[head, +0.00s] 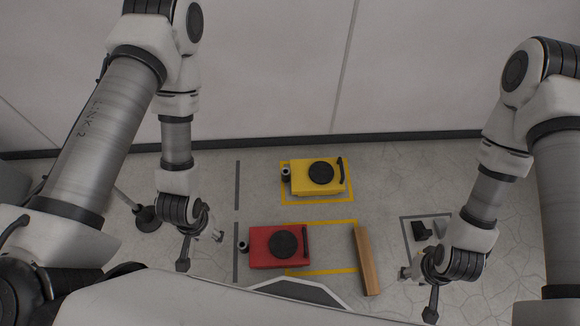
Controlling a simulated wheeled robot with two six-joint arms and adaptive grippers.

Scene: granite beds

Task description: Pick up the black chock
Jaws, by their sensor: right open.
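The black chock (421,231) is a small dark block on the floor at the right. It lies inside a dark outlined area, beside a grey piece (440,228). My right gripper (416,294) is open, with its fingers apart, and appears nearer to me than the chock. It does not touch the chock, and nothing shows between its fingers. My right wrist covers part of the outlined area. My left gripper (200,251) is open and empty at the left, far from the chock.
A yellow machine (333,178) and a red machine (265,256) stand in the middle by yellow floor lines. A long brown bar (366,259) lies between the red machine and my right gripper. A black-based stand (146,217) is at the left. A wall closes the back.

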